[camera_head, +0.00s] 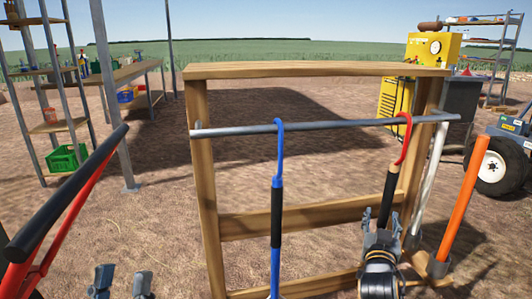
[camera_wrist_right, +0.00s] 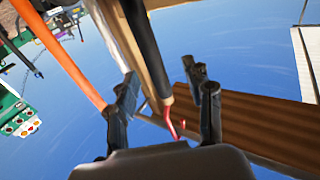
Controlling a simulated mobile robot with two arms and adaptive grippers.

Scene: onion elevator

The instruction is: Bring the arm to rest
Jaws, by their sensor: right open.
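My right gripper (camera_head: 381,222) is low at the right of the wooden rack, its fingers apart. The red-hooked tool (camera_head: 405,143) hangs on the rack's metal bar (camera_head: 340,124), its black grip just above that gripper. In the right wrist view, the open fingers (camera_wrist_right: 162,82) have the black grip (camera_wrist_right: 142,35) and red hook (camera_wrist_right: 172,123) beyond and between them; I cannot tell whether they touch. My left gripper (camera_head: 123,281) shows at the bottom left with its two fingertips apart and nothing between them.
A blue-hooked tool (camera_head: 278,150) hangs mid-bar on the wooden rack (camera_head: 204,170). An orange handle (camera_head: 462,210) and a white pole (camera_head: 432,175) stand at its right. A red-and-black handle (camera_head: 62,195) is at the left. Shelves stand behind left. Ground between is clear.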

